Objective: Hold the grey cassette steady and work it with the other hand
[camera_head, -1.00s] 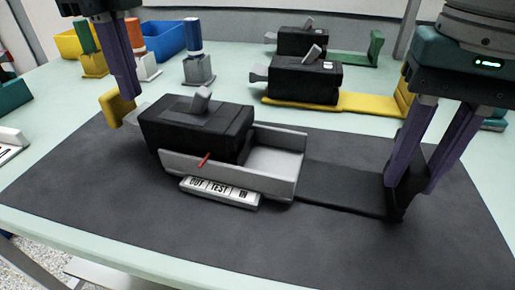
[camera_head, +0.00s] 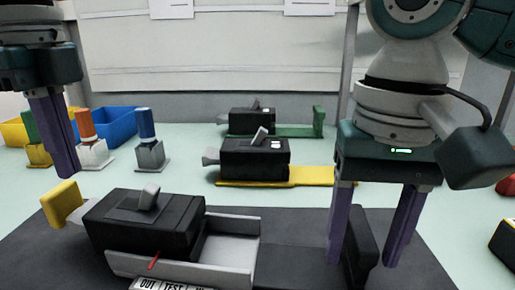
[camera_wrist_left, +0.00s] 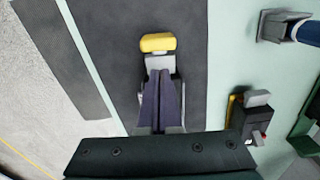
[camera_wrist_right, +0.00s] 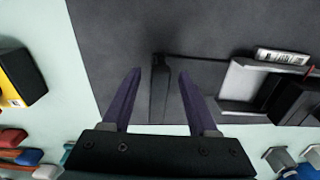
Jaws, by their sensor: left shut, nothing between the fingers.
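The grey cassette (camera_head: 230,262) lies on the dark mat and carries a black breaker (camera_head: 150,225) with a grey toggle and a yellow end handle (camera_head: 62,204). A red pointer (camera_head: 153,260) is on its front wall, above a label strip (camera_head: 172,285) reading OUT and TEST, cut off by the frame. My left gripper (camera_head: 68,172) is shut and empty, near the yellow handle, which shows just beyond its fingertips in the left wrist view (camera_wrist_left: 157,42). My right gripper (camera_wrist_right: 160,74) is open, its fingers on either side of a black upright plate (camera_wrist_right: 160,92) at the base's right end, apart from it.
Behind stand a breaker on a yellow base (camera_head: 255,160) and one on a green base (camera_head: 251,121). Colour-topped posts, such as the blue one (camera_head: 146,125), and a blue bin (camera_head: 108,122) are at the back left. A yellow-black object (camera_wrist_right: 22,82) lies beyond the mat.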

